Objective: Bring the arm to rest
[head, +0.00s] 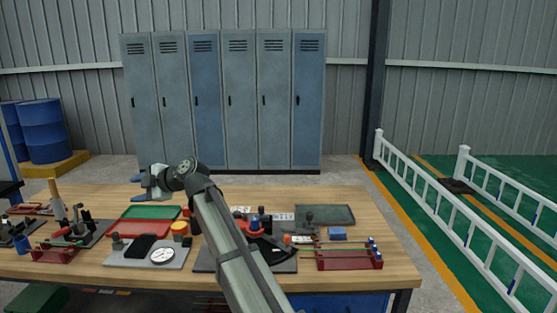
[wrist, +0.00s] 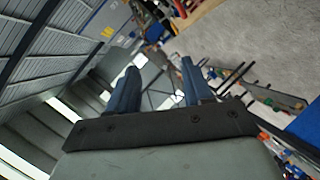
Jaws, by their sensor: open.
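My arm reaches up from the bottom of the head view over the wooden workbench (head: 370,204). My gripper (head: 137,179) points left at its end, held above the back left part of the bench. Its two blue fingers are apart with nothing between them. The wrist view also shows the open gripper (wrist: 158,88), with the hall's roof, wall and floor beyond the fingers. The gripper touches nothing that I can see. My forearm hides part of the middle of the bench.
A green tray (head: 150,212) and a red tray (head: 120,228) lie below the gripper. A grey tray (head: 338,215) lies at the back right, and a red rack (head: 350,261) stands in front of it. Several tools crowd the bench's left end. Lockers (head: 238,100) stand behind.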

